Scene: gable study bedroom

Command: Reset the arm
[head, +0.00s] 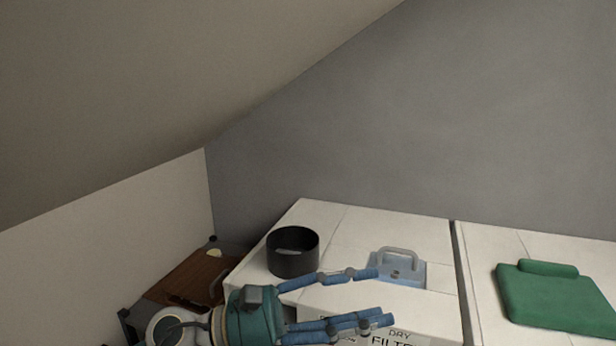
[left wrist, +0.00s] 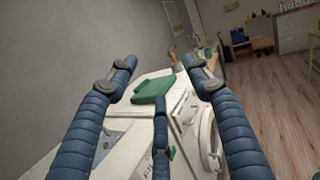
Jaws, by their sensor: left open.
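My left gripper (head: 375,296) reaches in from the bottom left of the head view, over the front of a white machine (head: 352,225). Its blue fingers are spread apart with nothing between them. In the left wrist view the left gripper (left wrist: 160,85) also shows open and empty, its fingers framing the machines beyond. A black round pot (head: 292,252) stands on the white machine behind the gripper. My right gripper is in neither view.
A green folded cushion-like item (head: 548,296) lies on the second white top at right; it also shows in the left wrist view (left wrist: 153,88). A brown wooden surface (head: 190,280) is at left. A sloped ceiling (head: 150,80) hangs over the left side. Wooden floor (left wrist: 270,95) is open at right.

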